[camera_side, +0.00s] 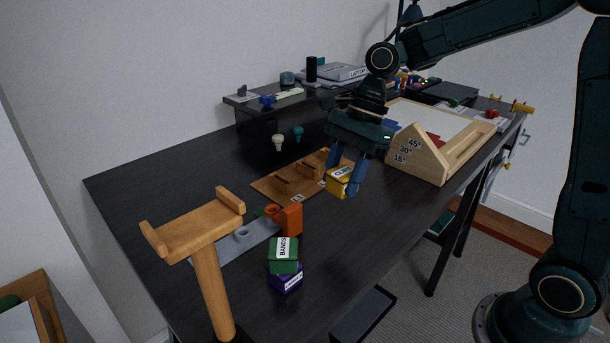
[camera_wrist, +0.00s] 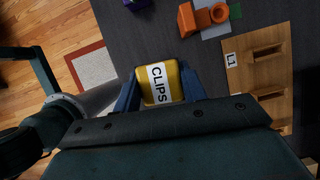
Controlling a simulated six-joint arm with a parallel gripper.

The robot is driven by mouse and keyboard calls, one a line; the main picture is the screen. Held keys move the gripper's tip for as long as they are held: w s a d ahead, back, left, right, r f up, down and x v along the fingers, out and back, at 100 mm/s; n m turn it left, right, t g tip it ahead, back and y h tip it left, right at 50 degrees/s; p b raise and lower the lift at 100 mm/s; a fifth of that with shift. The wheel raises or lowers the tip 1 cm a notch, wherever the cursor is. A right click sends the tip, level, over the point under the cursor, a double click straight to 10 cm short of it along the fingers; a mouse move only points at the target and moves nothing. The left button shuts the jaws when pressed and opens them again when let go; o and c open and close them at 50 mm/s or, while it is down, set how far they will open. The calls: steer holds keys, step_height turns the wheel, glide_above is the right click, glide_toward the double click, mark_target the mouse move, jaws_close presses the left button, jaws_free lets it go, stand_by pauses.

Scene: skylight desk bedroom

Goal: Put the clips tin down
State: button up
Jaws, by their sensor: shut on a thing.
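The clips tin (camera_side: 339,181) is yellow with a white label. In the wrist view its label on the tin (camera_wrist: 160,84) reads CLIPS. My gripper (camera_side: 347,178) is shut on the tin, with a blue finger on each side of it. In the wrist view the two fingers of my gripper (camera_wrist: 159,88) flank the tin. The tin appears near the front edge of the wooden board with slots; I cannot tell whether it touches the dark desk (camera_side: 225,155).
The slotted wooden board (camera_side: 273,188) lies behind the tin. A green BANDS tin (camera_side: 283,262) sits on a purple tin (camera_side: 287,284). An orange block (camera_side: 291,220), a wooden T-shaped stand (camera_side: 208,270) and an angled wooden easel (camera_side: 431,160) are nearby. Bare desk lies in front.

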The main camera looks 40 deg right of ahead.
steer(key=w+d, duration=0.3)
steer(key=w, duration=0.6)
steer(key=n, duration=0.1)
glide_above(299, 188)
steer(key=s, duration=0.1)
steer(key=f, duration=0.1)
steer(key=shift+w+d+f, duration=0.2)
steer(key=shift+d, duration=0.2)
steer(key=shift+w+d+f, duration=0.2)
steer(key=shift+d, duration=0.15)
steer(key=shift+f, duration=0.15)
steer(key=shift+f, duration=3.85)
steer(key=shift+f, duration=0.15)
steer(key=o, duration=1)
